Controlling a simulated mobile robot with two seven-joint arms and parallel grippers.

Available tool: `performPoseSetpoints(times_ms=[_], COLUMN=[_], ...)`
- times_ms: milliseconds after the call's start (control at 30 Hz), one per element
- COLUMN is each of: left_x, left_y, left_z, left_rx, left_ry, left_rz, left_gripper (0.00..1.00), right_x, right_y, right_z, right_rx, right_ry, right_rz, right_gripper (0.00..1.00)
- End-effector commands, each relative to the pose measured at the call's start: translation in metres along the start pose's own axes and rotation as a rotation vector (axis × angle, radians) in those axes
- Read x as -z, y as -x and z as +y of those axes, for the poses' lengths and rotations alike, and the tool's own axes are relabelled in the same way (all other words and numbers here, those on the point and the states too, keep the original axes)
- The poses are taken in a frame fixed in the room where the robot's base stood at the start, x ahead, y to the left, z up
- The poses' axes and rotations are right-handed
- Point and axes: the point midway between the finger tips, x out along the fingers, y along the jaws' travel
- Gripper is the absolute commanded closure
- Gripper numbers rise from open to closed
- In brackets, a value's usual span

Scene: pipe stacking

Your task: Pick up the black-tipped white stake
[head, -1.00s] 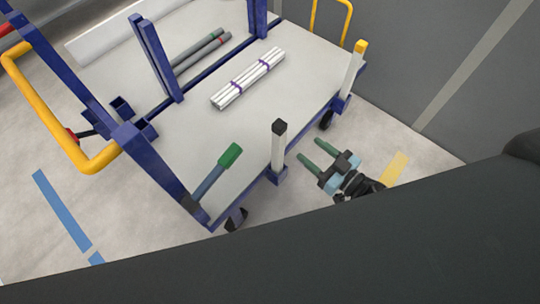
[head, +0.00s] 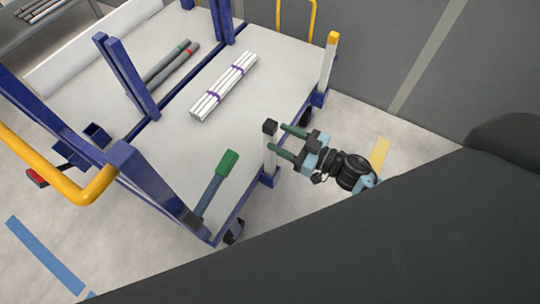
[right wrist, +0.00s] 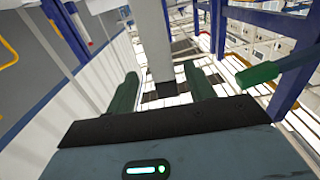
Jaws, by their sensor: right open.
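The black-tipped white stake (head: 269,155) stands upright in a blue socket at the cart's near edge in the head view. My right gripper (head: 278,138) is open beside its upper part, with its two green fingers pointing at it from the right. In the right wrist view, a pale upright post (right wrist: 154,40), which looks like this stake, appears between the directions of the two open fingers (right wrist: 160,90). Whether the fingers reach around the stake or touch it, I cannot tell. My left gripper is not in view.
The cart deck (head: 270,85) carries a strapped bundle of white pipes (head: 224,86) and some grey pipes (head: 170,68). Floor right of the cart is clear.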

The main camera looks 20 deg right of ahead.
Motion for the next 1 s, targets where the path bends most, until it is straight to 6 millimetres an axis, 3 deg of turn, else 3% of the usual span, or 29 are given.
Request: performPoseSetpoints(times_ms=[233, 600, 867, 1000], left_x=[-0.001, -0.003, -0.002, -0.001], left_y=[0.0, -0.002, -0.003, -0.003], left_z=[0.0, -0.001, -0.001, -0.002], left_rx=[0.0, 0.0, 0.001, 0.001], left_ry=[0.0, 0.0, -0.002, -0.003], left_rz=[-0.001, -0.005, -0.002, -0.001], left_gripper=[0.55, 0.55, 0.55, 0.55], right_x=[0.0, -0.002, -0.001, -0.001], right_y=[-0.01, -0.054, -0.057, -0.057], right_z=[-0.001, -0.003, -0.003, -0.003], right_rx=[0.0, 0.0, 0.0, 0.0], right_ry=[-0.001, -0.001, 0.0, 0.0], right_rz=[0.001, 0.0, -0.001, -0.001], right_gripper=[0.47, 0.47, 0.47, 0.63])
